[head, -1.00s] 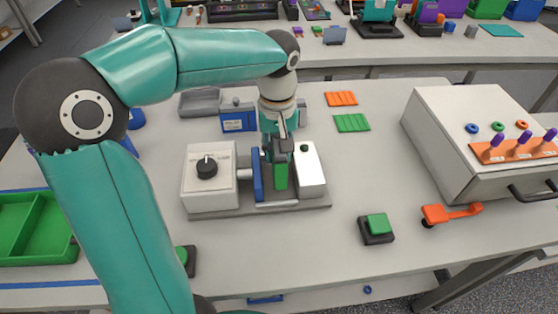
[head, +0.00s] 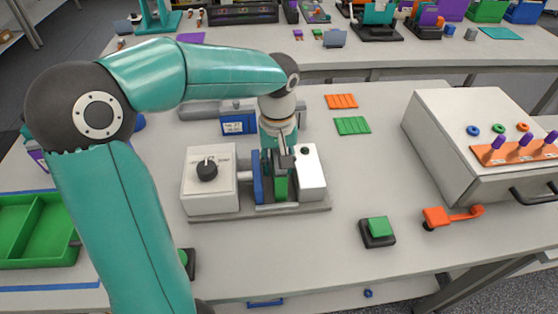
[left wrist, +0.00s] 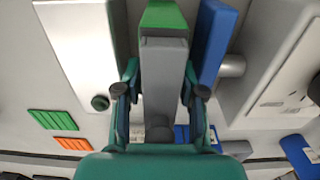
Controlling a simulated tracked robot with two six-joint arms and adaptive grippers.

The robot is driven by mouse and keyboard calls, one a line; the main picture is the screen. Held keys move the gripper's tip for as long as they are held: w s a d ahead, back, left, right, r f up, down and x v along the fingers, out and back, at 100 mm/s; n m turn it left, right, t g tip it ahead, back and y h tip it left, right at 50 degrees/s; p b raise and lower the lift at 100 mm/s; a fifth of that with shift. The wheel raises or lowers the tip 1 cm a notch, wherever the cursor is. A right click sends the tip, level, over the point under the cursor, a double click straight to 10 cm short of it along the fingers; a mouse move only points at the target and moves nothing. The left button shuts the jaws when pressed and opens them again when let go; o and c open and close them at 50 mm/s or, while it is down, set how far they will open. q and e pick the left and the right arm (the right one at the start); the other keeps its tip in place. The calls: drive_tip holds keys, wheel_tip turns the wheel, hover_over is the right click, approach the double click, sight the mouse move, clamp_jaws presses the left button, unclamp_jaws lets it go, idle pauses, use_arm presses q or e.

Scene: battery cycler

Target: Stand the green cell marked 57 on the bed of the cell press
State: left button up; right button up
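The cell press stands mid-table in the head view: a white box with a black knob, a blue plate (head: 257,178), a white block (head: 311,173) with a green button, and a grey base (head: 300,209). The green cell (head: 281,189) is upright between the blue plate and the white block, low over the bed; I cannot tell whether its bottom touches. My left gripper (head: 281,160) points down, shut on the cell's upper part. In the left wrist view the cell shows a grey top (left wrist: 164,75) and green side (left wrist: 163,16) between the fingers. The number 57 is not readable. My right gripper is not in view.
A green push button (head: 377,228) on a black base, an orange lever (head: 450,216) and a large white box (head: 470,140) are to the right. Orange (head: 341,101) and green (head: 352,125) ribbed pads lie behind. A green tray (head: 38,225) is at left.

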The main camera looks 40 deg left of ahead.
use_arm(q)
wheel_tip(320, 180, up, 12)
drive_tip(key=shift+r+p, duration=0.1)
drive_tip(key=shift+p, duration=0.6)
